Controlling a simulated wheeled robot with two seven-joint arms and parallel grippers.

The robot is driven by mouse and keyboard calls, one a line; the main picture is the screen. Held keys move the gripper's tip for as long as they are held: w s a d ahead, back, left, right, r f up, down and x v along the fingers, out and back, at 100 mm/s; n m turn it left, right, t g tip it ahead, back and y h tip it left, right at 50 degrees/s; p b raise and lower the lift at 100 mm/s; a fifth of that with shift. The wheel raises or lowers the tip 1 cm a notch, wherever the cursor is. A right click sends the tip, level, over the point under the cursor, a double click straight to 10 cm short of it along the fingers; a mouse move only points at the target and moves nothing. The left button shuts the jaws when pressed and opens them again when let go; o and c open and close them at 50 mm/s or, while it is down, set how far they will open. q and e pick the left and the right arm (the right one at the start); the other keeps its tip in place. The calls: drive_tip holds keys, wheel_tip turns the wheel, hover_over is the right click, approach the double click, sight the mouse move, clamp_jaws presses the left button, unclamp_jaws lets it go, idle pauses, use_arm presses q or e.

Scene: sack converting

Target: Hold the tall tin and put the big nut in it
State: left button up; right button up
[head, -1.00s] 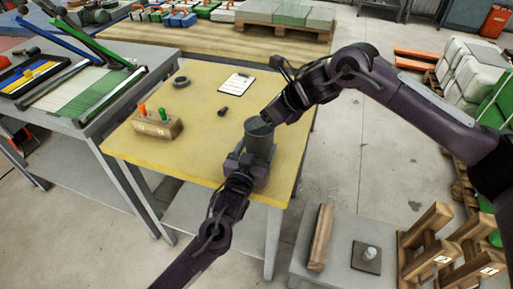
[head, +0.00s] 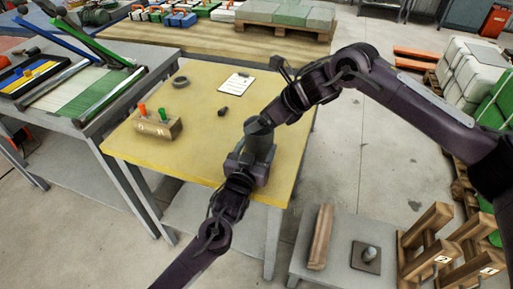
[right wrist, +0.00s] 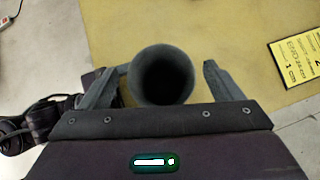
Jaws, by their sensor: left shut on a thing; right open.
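The tall tin (head: 262,145) is a grey-green cylinder standing upright at the front edge of the yellow table. My left gripper (head: 250,163) is shut around its lower part. My right gripper (head: 264,122) is open, directly above the tin's mouth. In the right wrist view the tin's round rim (right wrist: 163,53) lies between the open fingers of the right gripper (right wrist: 166,72), and no nut shows between them. The tin's inside is dark, so I cannot see what is in it. I cannot make out the big nut for certain in any view.
On the yellow table (head: 215,160) lie a dark ring (head: 180,82), a small dark piece (head: 222,112) and a clipboard (head: 237,82). A wooden block (head: 157,127) with orange and green handles stands left. The table's middle left is clear.

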drive_tip(key=v, duration=1.2)
use_arm(q)
drive_tip(key=o, duration=1.1)
drive_tip(key=shift+c, duration=0.2)
